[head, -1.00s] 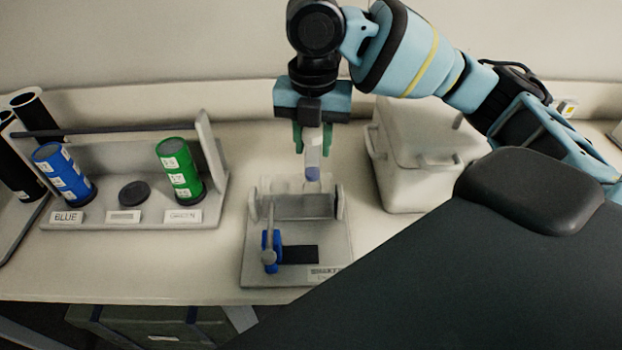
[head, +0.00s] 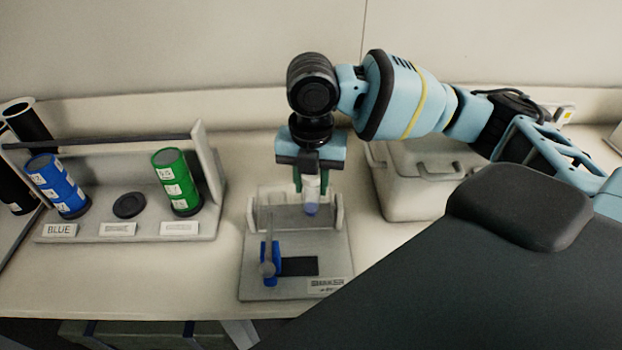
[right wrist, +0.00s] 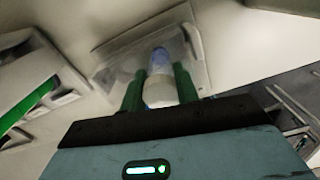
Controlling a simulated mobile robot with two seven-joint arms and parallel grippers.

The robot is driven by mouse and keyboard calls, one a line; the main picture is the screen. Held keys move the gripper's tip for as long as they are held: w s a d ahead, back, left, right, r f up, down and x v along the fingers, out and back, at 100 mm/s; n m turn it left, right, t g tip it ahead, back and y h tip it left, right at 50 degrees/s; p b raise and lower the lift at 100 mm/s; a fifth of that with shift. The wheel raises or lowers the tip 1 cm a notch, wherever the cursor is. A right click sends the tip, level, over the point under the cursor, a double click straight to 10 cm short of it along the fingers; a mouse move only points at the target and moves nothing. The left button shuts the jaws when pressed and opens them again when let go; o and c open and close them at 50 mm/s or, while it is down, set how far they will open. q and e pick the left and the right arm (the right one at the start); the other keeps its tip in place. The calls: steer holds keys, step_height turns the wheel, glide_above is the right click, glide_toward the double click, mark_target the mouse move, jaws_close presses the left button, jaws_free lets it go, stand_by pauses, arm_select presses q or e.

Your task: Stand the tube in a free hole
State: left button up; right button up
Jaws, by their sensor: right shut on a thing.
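My right gripper (head: 311,186) is shut on a small tube (head: 312,193) with a pale body and a bluish lower end. It holds the tube upright at the back of the grey rack (head: 254,272). The rack has a translucent raised part at its back, and its holes cannot be made out. Whether the tube touches the rack cannot be told. In the right wrist view the tube (right wrist: 159,90) sits between the two green fingers, its blue end pointing toward the rack (right wrist: 112,75). My left gripper is not in view.
A blue lever (head: 270,262) stands on the rack's front left. To the left, a grey stand (head: 222,200) holds a blue cylinder (head: 58,186) and a green cylinder (head: 177,182). A pale lidded box (head: 405,192) is close on the right. Bare bench lies left of the rack.

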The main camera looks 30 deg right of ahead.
steer(key=shift+f, duration=0.1)
steer(key=o, duration=1)
steer(key=shift+c, duration=0.2)
step_height(320, 180, up, 12)
steer(key=shift+r+p, duration=0.1)
steer(key=shift+p, duration=0.45)
